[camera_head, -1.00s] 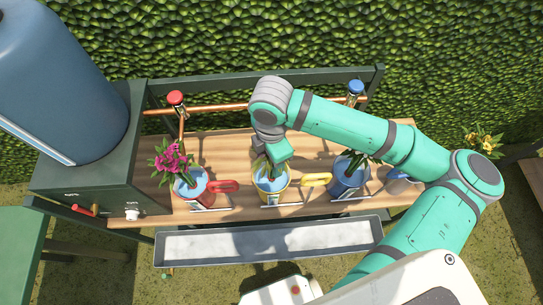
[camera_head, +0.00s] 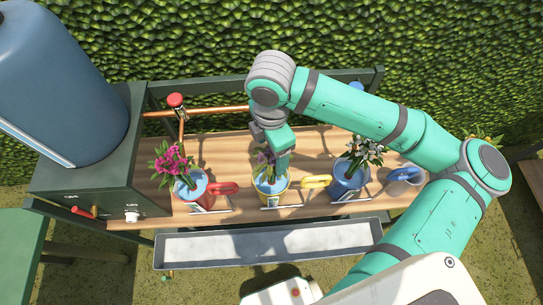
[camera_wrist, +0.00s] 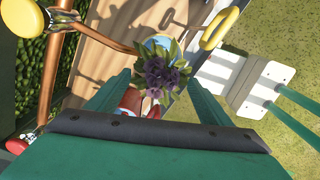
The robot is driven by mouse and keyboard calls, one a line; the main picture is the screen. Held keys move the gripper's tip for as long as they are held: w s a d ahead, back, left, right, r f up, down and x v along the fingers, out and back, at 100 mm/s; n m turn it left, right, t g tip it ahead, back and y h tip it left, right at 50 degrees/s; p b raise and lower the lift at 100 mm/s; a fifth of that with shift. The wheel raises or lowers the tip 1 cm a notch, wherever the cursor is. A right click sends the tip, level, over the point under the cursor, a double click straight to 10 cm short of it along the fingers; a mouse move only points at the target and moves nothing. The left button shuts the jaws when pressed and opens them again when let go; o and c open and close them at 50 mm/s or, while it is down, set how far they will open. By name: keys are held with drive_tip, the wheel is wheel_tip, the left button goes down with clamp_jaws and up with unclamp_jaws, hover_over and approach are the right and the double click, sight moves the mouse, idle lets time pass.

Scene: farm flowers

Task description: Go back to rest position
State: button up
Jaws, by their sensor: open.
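No flower looks held.
A blue can (camera_head: 348,182) with white flowers (camera_head: 362,150) is on the right. A grey trough (camera_head: 265,243) runs in front. A blue tank (camera_head: 62,80) stands at left.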

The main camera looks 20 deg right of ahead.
drive_tip(key=shift+r, duration=2.35)
